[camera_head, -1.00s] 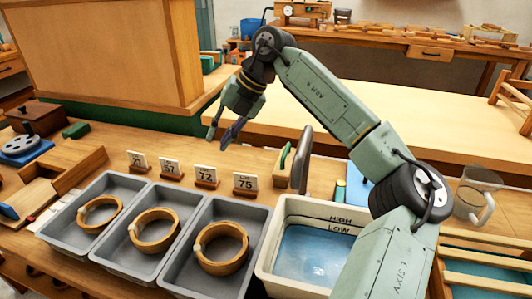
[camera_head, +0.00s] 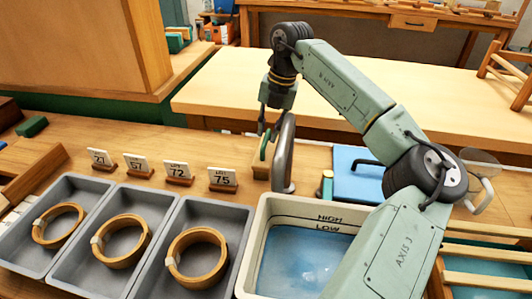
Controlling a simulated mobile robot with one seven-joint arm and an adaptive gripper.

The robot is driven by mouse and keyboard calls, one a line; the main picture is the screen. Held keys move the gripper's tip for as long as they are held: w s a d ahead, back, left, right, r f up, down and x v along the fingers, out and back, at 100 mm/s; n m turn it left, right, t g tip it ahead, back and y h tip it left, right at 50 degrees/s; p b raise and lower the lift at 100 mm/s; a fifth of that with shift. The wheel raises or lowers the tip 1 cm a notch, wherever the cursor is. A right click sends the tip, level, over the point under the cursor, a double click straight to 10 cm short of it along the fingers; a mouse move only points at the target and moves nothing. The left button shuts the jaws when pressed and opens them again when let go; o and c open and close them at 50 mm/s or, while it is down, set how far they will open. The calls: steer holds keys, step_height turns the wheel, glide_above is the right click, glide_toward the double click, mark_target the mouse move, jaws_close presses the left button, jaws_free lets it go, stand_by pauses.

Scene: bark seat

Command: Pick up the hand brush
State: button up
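A small green piece with a pale wooden edge (camera_head: 264,152) stands on the bench behind the water tub. It may be the hand brush, but it is small and partly covered, so I cannot be sure. A tall dark grey upright piece with a rounded top (camera_head: 285,160) stands just to its right. My gripper (camera_head: 270,130) points down directly above and close to the green piece. Its fingers look apart, with nothing seen between them. I cannot tell whether a fingertip touches the green piece or the grey one.
A white tub (camera_head: 252,240) of water is in front. Grey trays (camera_head: 222,215) with wooden rings stand left of it, behind them several number cards (camera_head: 222,178). A blue box (camera_head: 358,185) and a clear jug (camera_head: 480,180) are to the right.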

mark_target(267, 137)
steer(key=shift+w+a+f+p, duration=0.1)
steer(key=shift+a+f+p, duration=0.15)
steer(key=shift+f, duration=0.75)
steer(key=shift+w+a+f+p, duration=0.1)
steer(key=shift+f+p, duration=0.1)
steer(key=shift+f, duration=0.75)
steer(key=shift+c, duration=0.5)
jaws_close()
